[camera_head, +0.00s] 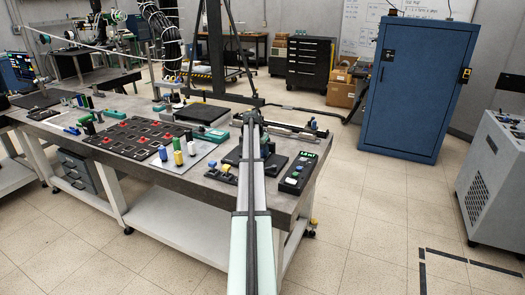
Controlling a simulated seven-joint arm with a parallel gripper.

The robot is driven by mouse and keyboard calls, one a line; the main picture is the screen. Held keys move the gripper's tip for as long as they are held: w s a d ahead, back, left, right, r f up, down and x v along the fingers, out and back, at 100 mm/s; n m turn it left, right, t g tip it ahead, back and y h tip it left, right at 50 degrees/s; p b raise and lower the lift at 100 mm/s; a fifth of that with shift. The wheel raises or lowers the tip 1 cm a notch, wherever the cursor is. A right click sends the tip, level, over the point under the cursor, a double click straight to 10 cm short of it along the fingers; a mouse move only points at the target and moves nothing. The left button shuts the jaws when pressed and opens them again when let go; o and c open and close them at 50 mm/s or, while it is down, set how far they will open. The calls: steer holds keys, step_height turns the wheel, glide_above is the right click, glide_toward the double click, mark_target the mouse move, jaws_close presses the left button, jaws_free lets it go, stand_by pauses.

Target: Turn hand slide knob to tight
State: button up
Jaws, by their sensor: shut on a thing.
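My arm reaches from the bottom edge to the right part of the workbench, and it blocks much of that area. My gripper (264,138) is at its far end, small, dark and partly hidden behind the arm. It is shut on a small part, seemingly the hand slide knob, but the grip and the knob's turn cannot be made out. A small blue part (268,148) shows just right of the arm. A long slide-like rail (290,129) lies behind it at the bench's back right, with a blue piece (313,123) near its right end.
The grey workbench (185,172) carries a black board with red pieces (130,138), coloured cylinders (178,158) and a black button box (297,173) at the right edge. A blue cabinet (415,90) stands behind right. The floor at right (390,220) is clear.

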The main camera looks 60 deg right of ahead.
steer(key=shift+m, duration=0.5)
steer(key=o, duration=1)
steer(key=shift+o, duration=0.2)
steer(key=v, duration=1.3)
steer(key=shift+w+r, duration=0.25)
steer(key=shift+r, duration=0.2)
